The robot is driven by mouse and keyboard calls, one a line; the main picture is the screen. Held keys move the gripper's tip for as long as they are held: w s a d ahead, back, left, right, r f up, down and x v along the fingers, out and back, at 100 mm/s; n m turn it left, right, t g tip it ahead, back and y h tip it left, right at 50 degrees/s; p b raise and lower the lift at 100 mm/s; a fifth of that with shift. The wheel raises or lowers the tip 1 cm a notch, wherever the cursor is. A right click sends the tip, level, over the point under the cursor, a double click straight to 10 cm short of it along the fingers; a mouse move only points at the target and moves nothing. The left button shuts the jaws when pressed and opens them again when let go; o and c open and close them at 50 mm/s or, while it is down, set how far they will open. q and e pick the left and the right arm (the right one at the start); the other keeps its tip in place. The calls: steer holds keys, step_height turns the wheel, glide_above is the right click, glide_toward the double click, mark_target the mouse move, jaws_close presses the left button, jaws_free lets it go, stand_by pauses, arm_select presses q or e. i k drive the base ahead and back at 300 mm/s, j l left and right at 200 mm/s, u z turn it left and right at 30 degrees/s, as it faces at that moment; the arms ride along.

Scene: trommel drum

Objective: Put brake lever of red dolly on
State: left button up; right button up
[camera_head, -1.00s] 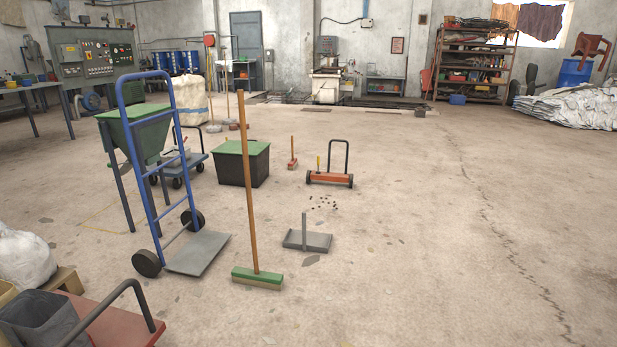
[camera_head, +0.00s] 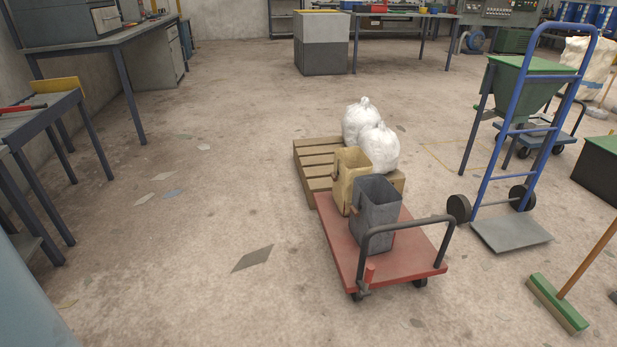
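The red dolly (camera_head: 350,259) stands on the floor right of the middle, a flat red platform with a dark bent handle (camera_head: 408,222) at its near right end. A short red brake lever (camera_head: 369,274) sits at the near corner by the foot of the handle, above a caster. Whether it is on or off I cannot tell at this size. A grey bin (camera_head: 375,215) and a yellowish bin (camera_head: 351,180) stand upright on the platform. Neither of my grippers is in view.
A wooden pallet (camera_head: 316,165) with two white sacks (camera_head: 361,122) is behind the dolly. A blue hand truck (camera_head: 515,165) and green broom (camera_head: 557,304) are to the right. Workbenches (camera_head: 95,45) line the left. The floor left of the dolly is clear apart from flat scraps.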

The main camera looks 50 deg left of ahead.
mark_target(369, 274)
steer(key=u, duration=1)
steer(key=i+l, duration=0.25)
steer(key=i, duration=0.15)
steer(key=i+l+z, duration=0.1)
steer(key=i+l, duration=0.2)
steer(key=i, duration=0.1)
